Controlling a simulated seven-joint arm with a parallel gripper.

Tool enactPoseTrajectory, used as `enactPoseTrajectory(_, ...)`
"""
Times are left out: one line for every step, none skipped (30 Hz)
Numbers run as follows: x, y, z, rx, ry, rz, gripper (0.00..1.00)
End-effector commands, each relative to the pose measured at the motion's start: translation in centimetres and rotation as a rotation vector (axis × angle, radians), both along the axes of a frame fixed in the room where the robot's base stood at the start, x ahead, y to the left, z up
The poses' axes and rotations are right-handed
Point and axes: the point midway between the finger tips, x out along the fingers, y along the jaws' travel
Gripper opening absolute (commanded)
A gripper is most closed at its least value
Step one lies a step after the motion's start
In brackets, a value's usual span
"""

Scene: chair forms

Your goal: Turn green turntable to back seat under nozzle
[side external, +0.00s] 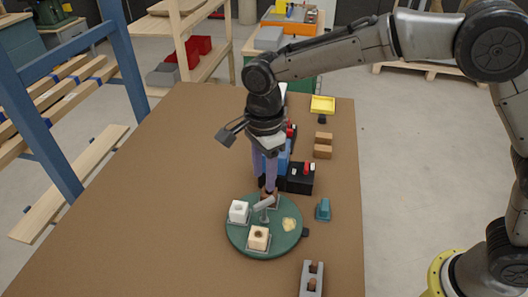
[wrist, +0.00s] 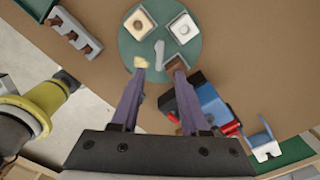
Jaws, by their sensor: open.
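The green turntable (side external: 284,240) lies on the brown table and also shows in the wrist view (wrist: 160,24). It carries a white square seat form (side external: 238,211), a tan one (side external: 258,238), a brown one (wrist: 176,64) at the back and a yellowish patch (side external: 289,224). A grey bar (side external: 264,204) stands near its middle. My gripper (side external: 270,190) points down over the turntable's back edge, by the brown form. In the wrist view its fingers (wrist: 158,72) are apart, with the grey bar beyond the gap. Contact cannot be told. A blue machine (wrist: 210,102), perhaps bearing the nozzle, is partly hidden behind my gripper.
A black box with a red button (side external: 301,178) stands close behind the turntable. A teal piece (side external: 323,209) and a grey holder (side external: 311,280) are to its right. Brown blocks (side external: 322,151) and a yellow tray (side external: 322,105) stand farther back. The table's left side is clear.

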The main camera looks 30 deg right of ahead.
Motion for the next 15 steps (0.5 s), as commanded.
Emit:
enactPoseTrajectory(0.1, 0.0, 1.2, 0.002, -0.004, 0.0, 0.45)
enactPoseTrajectory(0.1, 0.0, 1.8, 0.002, -0.004, 0.0, 0.45)
enactPoseTrajectory(0.1, 0.0, 2.5, 0.002, -0.004, 0.0, 0.45)
enactPoseTrajectory(0.1, 0.0, 3.1, 0.002, -0.003, 0.0, 0.45)
enactPoseTrajectory(0.1, 0.0, 3.5, 0.002, -0.003, 0.0, 0.45)
enactPoseTrajectory(0.1, 0.0, 4.1, 0.001, -0.002, 0.0, 0.45)
enactPoseTrajectory(0.1, 0.0, 4.4, 0.001, -0.002, 0.0, 0.45)
enactPoseTrajectory(0.1, 0.0, 4.8, 0.001, -0.002, 0.0, 0.45)
enactPoseTrajectory(0.1, 0.0, 5.2, 0.001, -0.002, 0.0, 0.45)
enactPoseTrajectory(0.1, 0.0, 5.4, 0.001, -0.002, 0.0, 0.45)
enactPoseTrajectory(0.1, 0.0, 5.6, 0.001, -0.002, 0.0, 0.45)
enactPoseTrajectory(0.0, 0.0, 5.8, 0.0, -0.001, 0.0, 0.45)
enactPoseTrajectory(0.0, 0.0, 5.9, 0.0, 0.0, 0.0, 0.45)
enactPoseTrajectory(0.0, 0.0, 5.9, 0.0, 0.0, 0.0, 0.45)
enactPoseTrajectory(0.0, 0.0, 6.0, -0.001, 0.001, 0.0, 0.45)
